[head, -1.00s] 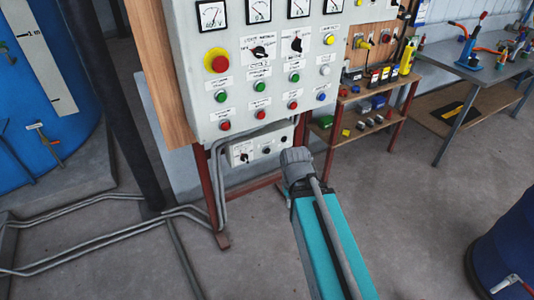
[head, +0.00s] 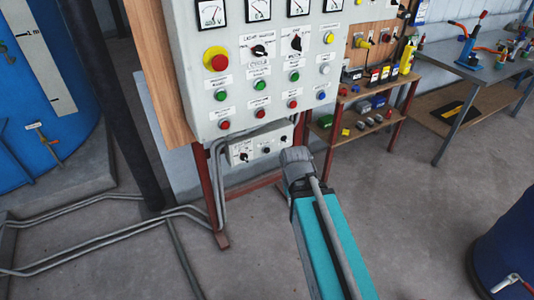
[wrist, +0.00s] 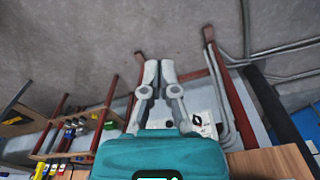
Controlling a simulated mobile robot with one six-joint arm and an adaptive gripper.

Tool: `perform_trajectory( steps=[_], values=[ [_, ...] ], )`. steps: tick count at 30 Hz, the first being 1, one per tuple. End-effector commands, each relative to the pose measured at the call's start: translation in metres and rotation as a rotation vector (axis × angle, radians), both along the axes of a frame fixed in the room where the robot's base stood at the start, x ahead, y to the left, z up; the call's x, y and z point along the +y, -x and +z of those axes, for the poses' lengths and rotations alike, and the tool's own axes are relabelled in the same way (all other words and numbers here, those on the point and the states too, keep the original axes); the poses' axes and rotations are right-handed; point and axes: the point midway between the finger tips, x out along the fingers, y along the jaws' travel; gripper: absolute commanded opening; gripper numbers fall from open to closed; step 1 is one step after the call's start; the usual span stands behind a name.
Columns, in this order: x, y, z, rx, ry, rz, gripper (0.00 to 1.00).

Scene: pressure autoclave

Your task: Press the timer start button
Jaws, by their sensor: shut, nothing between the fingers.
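A grey control panel (head: 240,108) fills the upper middle of the head view. It carries green buttons (head: 221,95), red buttons (head: 224,125), a blue one (head: 321,96), white and yellow ones, and two selector knobs (head: 260,51). The labels are too small to read, so I cannot tell which button is the timer start. A small box (head: 240,146) with a knob and two dark buttons hangs below; a box with a knob also shows in the wrist view (wrist: 198,116). My gripper (wrist: 158,64) is shut and empty, apart from the buttons. Its fingers do not show in the head view.
A red button on a yellow base (head: 216,59) sits at the panel's left. Shelves (head: 365,125) with small items stand to the right, with a workbench (head: 470,65) beyond. Pipes (head: 120,235) run along the floor at left. A blue drum (head: 505,250) stands at right.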

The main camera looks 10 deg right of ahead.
Motion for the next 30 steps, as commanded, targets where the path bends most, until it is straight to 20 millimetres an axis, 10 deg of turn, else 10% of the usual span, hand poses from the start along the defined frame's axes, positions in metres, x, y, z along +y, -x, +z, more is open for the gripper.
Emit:
perform_trajectory(
  steps=[30],
  values=[
    [-0.077, -0.127, -0.098, -0.391, 0.469, -0.134, 0.0]
  ],
)
